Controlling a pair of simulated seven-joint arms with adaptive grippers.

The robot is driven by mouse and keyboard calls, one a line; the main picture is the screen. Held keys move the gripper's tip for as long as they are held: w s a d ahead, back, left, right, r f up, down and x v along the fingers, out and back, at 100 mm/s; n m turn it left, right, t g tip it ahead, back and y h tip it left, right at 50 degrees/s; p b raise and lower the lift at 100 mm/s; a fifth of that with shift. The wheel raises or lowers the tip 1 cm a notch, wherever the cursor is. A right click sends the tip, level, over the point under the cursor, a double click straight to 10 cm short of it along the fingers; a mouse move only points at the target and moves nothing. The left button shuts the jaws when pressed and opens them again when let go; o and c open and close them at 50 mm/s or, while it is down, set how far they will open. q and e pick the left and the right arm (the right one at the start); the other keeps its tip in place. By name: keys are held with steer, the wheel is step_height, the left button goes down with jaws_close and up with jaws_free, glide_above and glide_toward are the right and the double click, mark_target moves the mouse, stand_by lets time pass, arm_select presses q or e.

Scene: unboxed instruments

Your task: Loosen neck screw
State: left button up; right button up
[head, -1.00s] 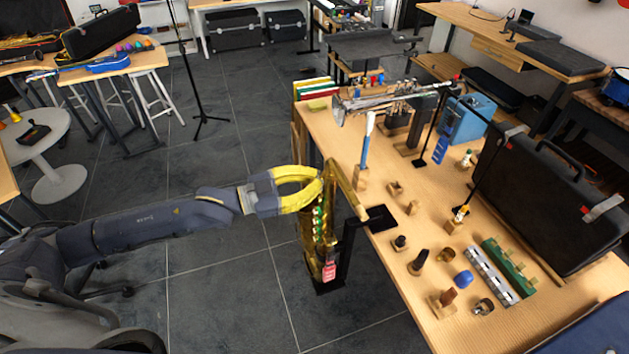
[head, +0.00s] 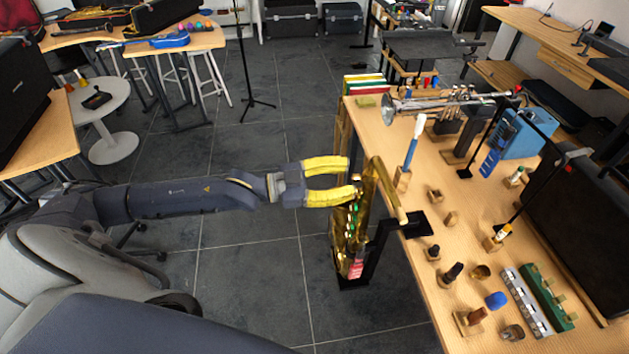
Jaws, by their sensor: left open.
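A gold saxophone (head: 347,236) hangs upright on a black stand (head: 376,246) at the table's near left edge. A red tag (head: 356,269) is low on it. Its slim gold neck (head: 386,184) slants down to the right from the top. The neck screw is too small to make out, and a finger may hide it. My left gripper (head: 351,177), with yellow fingers, is open just left of the saxophone's top. Its lower fingertip overlaps the saxophone body in the picture; I cannot tell if they touch. Nothing shows between the fingers. My right gripper is not in view.
The wooden table (head: 415,273) holds mouthpieces and small blocks. A blue-handled brush (head: 413,145) stands in a block near the neck. A trumpet (head: 440,103) lies on supports behind, and a black case (head: 585,235) stands at the right. The floor around my left arm is clear.

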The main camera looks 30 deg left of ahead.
arm_select(q)
steer(key=v, duration=0.9)
steer(key=shift+s+a, duration=0.1)
steer(key=shift+s, duration=0.05)
stand_by(0.4)
